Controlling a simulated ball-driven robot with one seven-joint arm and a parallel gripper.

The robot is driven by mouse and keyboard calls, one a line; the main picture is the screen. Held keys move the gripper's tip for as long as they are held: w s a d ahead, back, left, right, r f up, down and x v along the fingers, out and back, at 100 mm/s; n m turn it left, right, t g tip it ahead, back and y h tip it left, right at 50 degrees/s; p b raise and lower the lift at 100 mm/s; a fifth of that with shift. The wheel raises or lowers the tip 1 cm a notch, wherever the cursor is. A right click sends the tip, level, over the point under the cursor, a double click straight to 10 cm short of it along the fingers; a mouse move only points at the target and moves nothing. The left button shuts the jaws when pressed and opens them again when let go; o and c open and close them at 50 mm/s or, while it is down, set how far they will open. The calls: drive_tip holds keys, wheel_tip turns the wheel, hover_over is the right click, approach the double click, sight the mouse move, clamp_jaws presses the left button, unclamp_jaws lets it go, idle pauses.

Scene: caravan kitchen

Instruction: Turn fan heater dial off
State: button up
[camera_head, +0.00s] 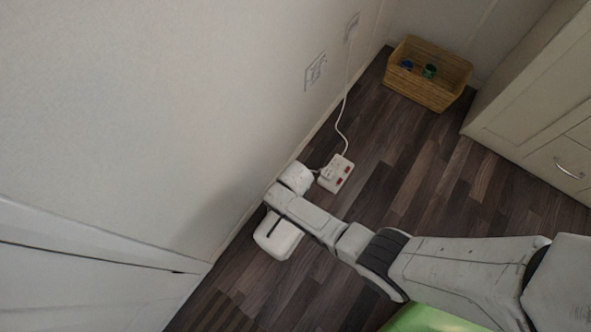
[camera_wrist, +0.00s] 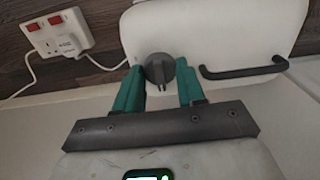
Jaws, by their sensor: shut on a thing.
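The fan heater (camera_head: 277,237) is a white rounded box on the floor against the wall, partly hidden by my arm in the head view. In the wrist view its white top (camera_wrist: 215,40) fills the upper middle, with a dark grey handle (camera_wrist: 245,71) on the right. The dark grey round dial (camera_wrist: 160,70) sits at its near left edge. My gripper (camera_wrist: 158,76) has its two green fingers on either side of the dial and is shut on it. The gripper itself is hidden in the head view.
A white power strip (camera_head: 336,174) with red switches lies beside the heater, its cable running up to a wall socket (camera_head: 315,71). A wicker basket (camera_head: 425,92) stands in the far corner. A cabinet (camera_head: 540,110) is at the right. Dark floor between is clear.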

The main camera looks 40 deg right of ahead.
drive_tip(key=o, duration=1.1)
drive_tip(key=shift+c, duration=0.2)
drive_tip(key=shift+r, duration=0.1)
wheel_tip(320, 180, up, 11)
drive_tip(key=p, duration=0.5)
drive_tip(key=shift+f+p, duration=0.2)
drive_tip(key=shift+p, duration=0.15)
drive_tip(key=s+d+r+m+t, duration=0.15)
drive_tip(key=s+d+r, duration=0.25)
drive_tip(key=s+r, duration=0.6)
drive_tip(key=s+d+r+m+g, duration=0.1)
drive_tip(key=s+d+r+m, duration=0.25)
drive_tip(key=s+r, duration=0.6)
wheel_tip(320, 180, up, 19)
drive_tip(key=w+p, duration=0.2)
drive_tip(key=p, duration=1.4)
drive_tip(key=shift+w+d+n+p, duration=0.3)
drive_tip(key=shift+w+d+n, duration=0.05)
drive_tip(key=shift+w+n, duration=0.05)
